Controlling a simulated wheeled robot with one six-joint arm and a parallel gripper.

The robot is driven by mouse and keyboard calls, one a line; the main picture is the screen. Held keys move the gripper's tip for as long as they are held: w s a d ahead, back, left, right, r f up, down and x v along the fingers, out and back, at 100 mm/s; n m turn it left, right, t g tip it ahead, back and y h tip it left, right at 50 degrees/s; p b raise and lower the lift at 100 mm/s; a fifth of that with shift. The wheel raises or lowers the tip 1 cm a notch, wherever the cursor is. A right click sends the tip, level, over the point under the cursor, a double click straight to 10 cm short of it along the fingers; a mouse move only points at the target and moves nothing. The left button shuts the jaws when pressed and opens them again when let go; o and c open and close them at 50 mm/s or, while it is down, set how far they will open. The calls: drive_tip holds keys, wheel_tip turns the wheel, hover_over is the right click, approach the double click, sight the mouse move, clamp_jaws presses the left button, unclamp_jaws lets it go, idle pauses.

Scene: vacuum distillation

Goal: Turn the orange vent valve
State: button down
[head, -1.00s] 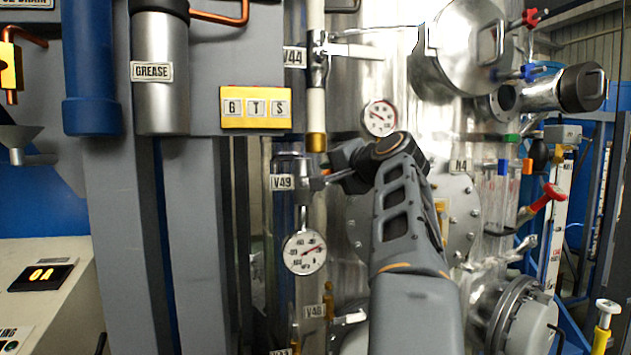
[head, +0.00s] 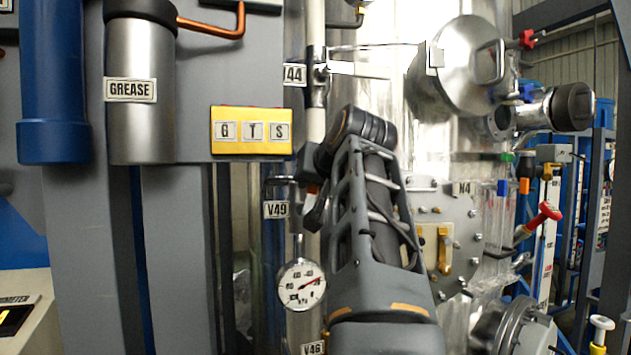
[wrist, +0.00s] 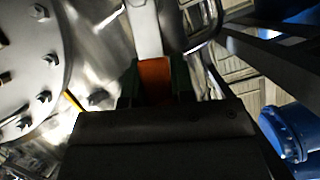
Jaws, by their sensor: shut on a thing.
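In the wrist view, the orange vent valve (wrist: 155,72) sits between the dark green fingertips of my gripper (wrist: 155,88). The fingers are shut on it, one on each side. A pale grey bar (wrist: 145,18) runs up from the orange part. In the head view, a small bit of orange (head: 312,189) shows beside my gripper (head: 311,200), just right of the V49 label (head: 276,209). My own arm hides most of the gripper and the valve there.
A round pressure gauge (head: 302,285) hangs below the V49 label. The V44 valve (head: 320,76) is above on the vertical pipe. A bolted round flange (head: 447,212) and a red-handled valve (head: 548,211) are to the right. The wrist view shows a blue flanged pipe (wrist: 292,130) at lower right.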

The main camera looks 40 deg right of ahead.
drive_tip(key=shift+w+a+r+n+h, duration=0.1)
drive_tip(key=shift+w+a+n+h, duration=0.1)
drive_tip(key=shift+a+n+h, duration=0.3)
drive_tip(key=shift+d, duration=0.1)
drive_tip(key=c, duration=1)
unclamp_jaws()
drive_tip(key=shift+o, duration=0.2)
drive_tip(key=v, duration=1.4)
drive_tip(key=shift+r, duration=0.25)
drive_tip(key=shift+w+d, duration=0.1)
